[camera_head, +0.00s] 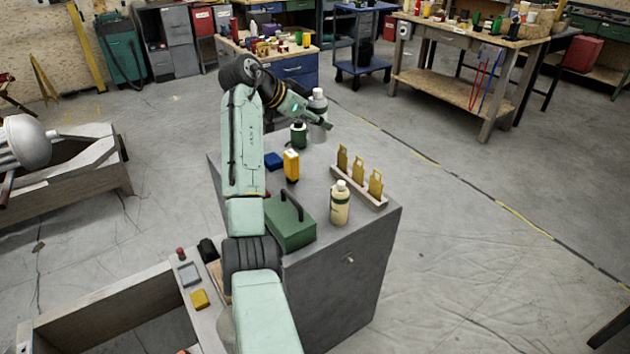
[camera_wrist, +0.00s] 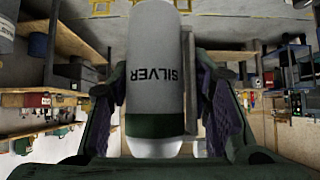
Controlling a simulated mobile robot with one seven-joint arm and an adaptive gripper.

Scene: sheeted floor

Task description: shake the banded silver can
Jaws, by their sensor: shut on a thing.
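The banded silver can (camera_head: 318,104) is a grey cylinder with a white cap. In the head view it is held cap up at the far end of the grey cabinet top (camera_head: 335,160). My gripper (camera_head: 316,120) is shut on its side. In the wrist view the can (camera_wrist: 156,60) fills the middle, with the word SILVER upside down, a dark green band and a white end at the bottom. My gripper's fingers (camera_wrist: 165,95) press on it from both sides. I cannot tell whether its base touches the cabinet top.
A green bottle (camera_head: 299,134) stands close to the can. A yellow item (camera_head: 291,166), a blue block (camera_head: 273,160), a green toolbox (camera_head: 290,224), a cream bottle (camera_head: 340,205) and a rack of brass tags (camera_head: 358,190) share the cabinet top. Open floor lies to the right.

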